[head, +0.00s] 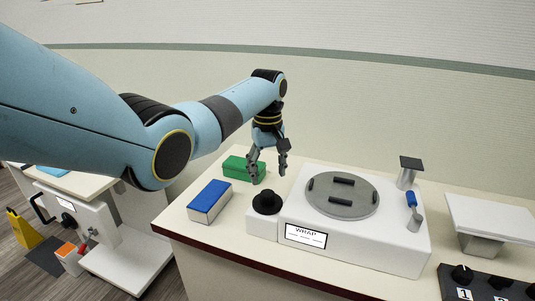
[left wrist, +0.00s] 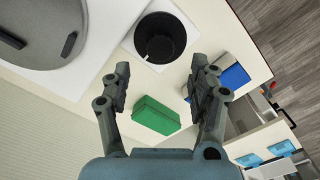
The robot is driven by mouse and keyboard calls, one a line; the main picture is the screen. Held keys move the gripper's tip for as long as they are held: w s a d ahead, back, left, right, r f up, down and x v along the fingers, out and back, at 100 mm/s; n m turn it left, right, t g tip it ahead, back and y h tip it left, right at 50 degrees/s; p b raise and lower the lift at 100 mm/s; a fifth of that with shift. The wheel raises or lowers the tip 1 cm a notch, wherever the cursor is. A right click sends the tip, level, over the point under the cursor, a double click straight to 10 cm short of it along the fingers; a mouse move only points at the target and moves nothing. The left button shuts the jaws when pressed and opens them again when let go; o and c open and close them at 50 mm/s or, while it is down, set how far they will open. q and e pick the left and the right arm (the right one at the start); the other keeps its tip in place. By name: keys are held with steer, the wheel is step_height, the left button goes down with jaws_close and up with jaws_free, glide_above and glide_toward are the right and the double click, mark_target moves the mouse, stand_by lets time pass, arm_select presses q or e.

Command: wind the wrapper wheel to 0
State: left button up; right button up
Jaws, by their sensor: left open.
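The wrapper is a white box (head: 385,247) with a "WRAP" label (head: 306,236) on its front. It carries a round grey turntable (head: 342,209) with dark bars. A black round knob (head: 267,202) stands on a white block at its left end. The left wrist view shows this knob (left wrist: 163,36) from above, with a short white mark on it; no numbers are readable. My left gripper (head: 268,172) is open and empty, pointing down above and behind the knob. In the left wrist view its fingers (left wrist: 160,75) are spread, with the knob beyond their tips. My right gripper is not in view.
A green block (head: 244,169) lies behind the knob and a blue-and-white block (head: 209,202) to its left, near the counter edge. A post with a dark top (head: 410,165) stands at the wrapper's right. Further right are a white plate (head: 490,215) and a black numbered panel (head: 485,285).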

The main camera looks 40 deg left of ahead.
mark_target(268, 193)
arm_select(q)
step_height(268, 193, up, 6)
steer(key=shift+f, duration=0.15)
stand_by(0.5)
